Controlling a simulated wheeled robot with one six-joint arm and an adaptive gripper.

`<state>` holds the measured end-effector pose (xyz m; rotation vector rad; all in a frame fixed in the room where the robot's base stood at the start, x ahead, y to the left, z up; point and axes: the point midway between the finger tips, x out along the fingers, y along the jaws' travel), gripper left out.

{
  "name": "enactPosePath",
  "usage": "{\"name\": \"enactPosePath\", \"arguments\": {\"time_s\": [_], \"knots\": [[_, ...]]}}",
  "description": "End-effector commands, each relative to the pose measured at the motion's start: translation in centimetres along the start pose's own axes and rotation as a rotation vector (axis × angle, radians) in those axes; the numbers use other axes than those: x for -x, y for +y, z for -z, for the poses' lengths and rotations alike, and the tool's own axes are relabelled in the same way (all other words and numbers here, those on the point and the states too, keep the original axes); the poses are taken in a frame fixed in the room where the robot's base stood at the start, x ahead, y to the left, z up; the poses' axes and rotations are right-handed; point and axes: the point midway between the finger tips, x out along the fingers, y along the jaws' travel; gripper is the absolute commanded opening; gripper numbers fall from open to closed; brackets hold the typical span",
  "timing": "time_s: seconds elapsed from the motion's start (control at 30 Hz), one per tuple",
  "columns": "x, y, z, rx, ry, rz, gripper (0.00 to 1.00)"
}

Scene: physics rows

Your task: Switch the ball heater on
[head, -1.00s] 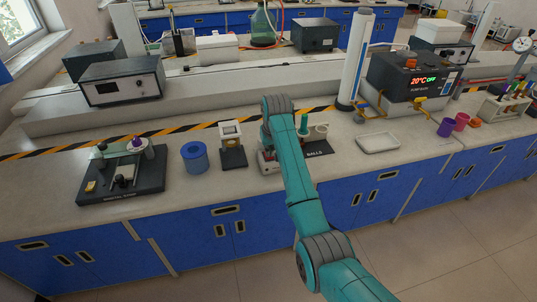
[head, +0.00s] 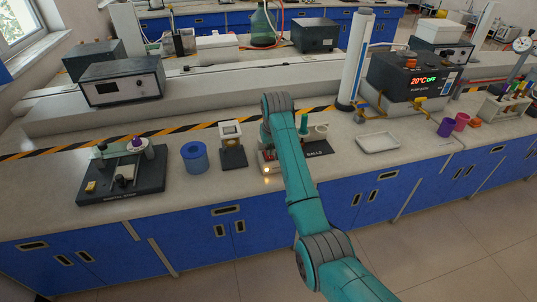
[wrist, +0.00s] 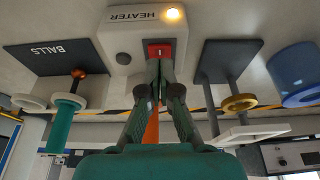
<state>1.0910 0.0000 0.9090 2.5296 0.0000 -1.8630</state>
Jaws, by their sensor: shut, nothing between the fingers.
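The ball heater (wrist: 122,42) is a white box labelled HEATER, upside down in the wrist view. Its lamp (wrist: 173,12) glows warm yellow. Its red switch (wrist: 160,50) lies right at the tips of my gripper (wrist: 160,70), which is shut and empty. The fingertips touch or nearly touch the switch; I cannot tell which. In the head view the heater (head: 268,169) shows at the left of my arm with a glow at its front, and my arm hides most of it and the gripper.
A dark BALLS stand (wrist: 45,55) with a teal post is beside the heater.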

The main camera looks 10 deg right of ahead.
Motion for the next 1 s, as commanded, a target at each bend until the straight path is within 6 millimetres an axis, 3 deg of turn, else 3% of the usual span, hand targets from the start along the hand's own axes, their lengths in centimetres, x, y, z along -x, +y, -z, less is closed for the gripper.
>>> {"name": "enactPosePath", "arguments": {"time_s": [1.0], "knots": [[5.3, 0.0, 1.6, 0.0, -0.001, 0.0, 0.0]]}}
